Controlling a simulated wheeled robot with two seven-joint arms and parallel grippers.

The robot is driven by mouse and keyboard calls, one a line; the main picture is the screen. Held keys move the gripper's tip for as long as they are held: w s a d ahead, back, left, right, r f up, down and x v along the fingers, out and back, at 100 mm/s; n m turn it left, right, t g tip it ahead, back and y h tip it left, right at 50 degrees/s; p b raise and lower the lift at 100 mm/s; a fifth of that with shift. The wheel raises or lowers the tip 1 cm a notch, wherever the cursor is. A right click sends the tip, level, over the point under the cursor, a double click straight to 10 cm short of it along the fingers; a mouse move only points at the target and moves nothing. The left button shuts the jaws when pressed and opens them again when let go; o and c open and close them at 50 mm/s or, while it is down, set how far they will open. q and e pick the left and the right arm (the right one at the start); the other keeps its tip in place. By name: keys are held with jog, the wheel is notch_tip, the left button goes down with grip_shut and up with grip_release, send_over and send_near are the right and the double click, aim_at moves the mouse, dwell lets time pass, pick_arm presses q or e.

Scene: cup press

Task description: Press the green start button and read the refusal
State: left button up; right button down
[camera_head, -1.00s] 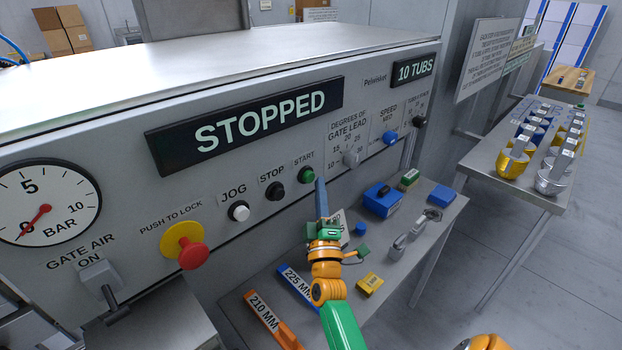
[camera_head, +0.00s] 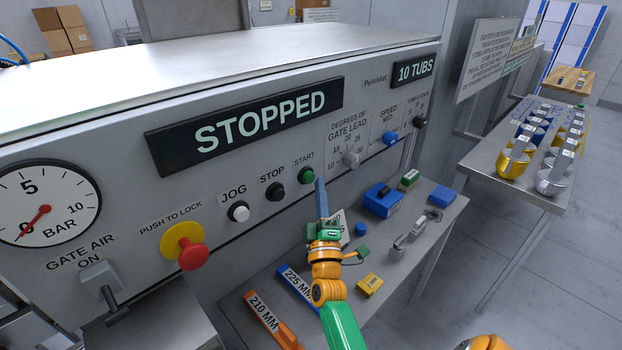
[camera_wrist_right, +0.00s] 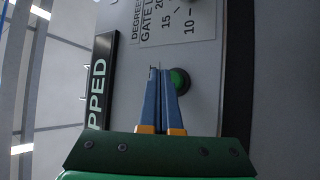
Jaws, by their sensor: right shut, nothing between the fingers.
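The green start button (camera_head: 306,175) sits on the grey panel under the label START. It also shows in the right wrist view (camera_wrist_right: 180,80), partly behind the fingers. My right gripper (camera_head: 320,182) is shut and empty, its blue fingertips just right of and slightly below the button in the head view. In the right wrist view the closed fingertips (camera_wrist_right: 160,72) lie beside the button; I cannot tell whether they touch the panel. The main display (camera_head: 262,122) reads STOPPED and the small display (camera_head: 415,69) reads 10 TUBS. My left gripper is not in view.
Left of START are the black STOP button (camera_head: 274,191), the white JOG button (camera_head: 238,211) and the red push-to-lock knob (camera_head: 193,255). The gate lead dial (camera_head: 350,158) is to the right. Below, a side table (camera_head: 318,262) holds loose tools and blocks.

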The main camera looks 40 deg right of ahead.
dwell(0.7)
jog(key=shift+w, duration=0.45)
jog(key=shift+w+b, duration=0.35)
jog(key=shift+w, duration=0.2)
dwell(0.6)
jog(key=shift+s, duration=0.1)
jog(key=shift+s+p, duration=0.7)
jog(key=shift+s, duration=0.2)
